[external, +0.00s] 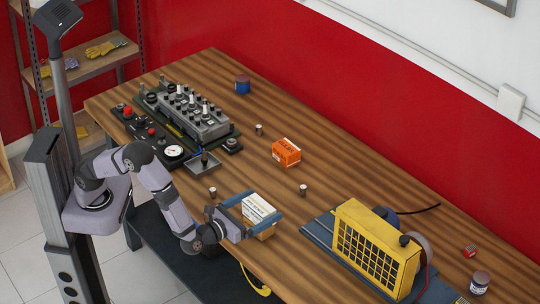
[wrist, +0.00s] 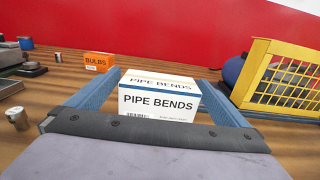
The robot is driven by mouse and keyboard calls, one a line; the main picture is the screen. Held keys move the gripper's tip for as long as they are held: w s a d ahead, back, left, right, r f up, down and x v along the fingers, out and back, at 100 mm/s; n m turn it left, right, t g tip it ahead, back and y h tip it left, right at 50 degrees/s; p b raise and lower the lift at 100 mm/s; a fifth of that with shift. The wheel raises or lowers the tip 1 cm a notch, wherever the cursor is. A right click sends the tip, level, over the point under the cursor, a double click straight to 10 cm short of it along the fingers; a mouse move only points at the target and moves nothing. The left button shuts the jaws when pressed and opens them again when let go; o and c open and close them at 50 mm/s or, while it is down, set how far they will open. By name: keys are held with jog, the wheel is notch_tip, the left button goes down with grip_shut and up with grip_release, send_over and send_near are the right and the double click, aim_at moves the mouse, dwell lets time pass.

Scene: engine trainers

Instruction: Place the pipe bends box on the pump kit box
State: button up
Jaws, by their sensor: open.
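The pipe bends box (external: 257,210) is a white and tan carton with a blue stripe, near the table's front edge. In the wrist view the pipe bends box (wrist: 158,98) stands upright between my two blue fingers, its label facing me. My gripper (external: 251,207) is open, with one finger on each side of the box; I cannot tell whether either finger touches it. In the wrist view my gripper (wrist: 155,100) spans wider than the box. No box labelled pump kit is visible in either view.
An orange bulbs box (external: 286,152) stands further back; it also shows in the wrist view (wrist: 98,60). A yellow grilled machine (external: 375,250) is on the right. An engine trainer (external: 185,112) is at the left. Small metal cylinders stand around.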

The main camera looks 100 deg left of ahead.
jog(key=b+v, duration=0.2)
jog(key=v, duration=1)
